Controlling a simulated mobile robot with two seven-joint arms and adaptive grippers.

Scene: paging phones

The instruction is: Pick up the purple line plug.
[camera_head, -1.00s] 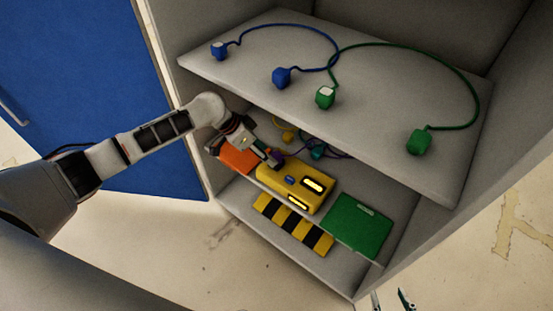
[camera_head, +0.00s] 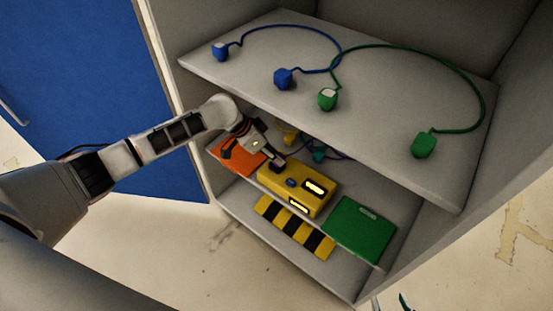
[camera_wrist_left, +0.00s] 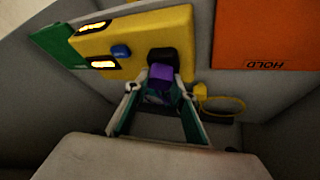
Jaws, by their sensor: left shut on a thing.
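The purple line plug (camera_wrist_left: 161,79) shows in the left wrist view between the fingers of my left gripper (camera_wrist_left: 160,88), which is shut on it. A black block (camera_wrist_left: 162,58) sits just beyond the plug, against the yellow box (camera_wrist_left: 140,35). In the head view my left gripper (camera_head: 272,158) reaches onto the middle shelf beside the yellow box (camera_head: 279,183), and the plug is hidden there. Only the fingertips of my right gripper (camera_head: 391,303) show at the bottom edge, apart and empty.
The upper shelf (camera_head: 380,135) overhangs my left gripper and carries blue and green corded plugs. An orange panel (camera_head: 240,155) and a green panel (camera_head: 358,228) flank the yellow box. Teal (camera_head: 319,154) and yellow (camera_head: 287,133) plugs lie behind.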

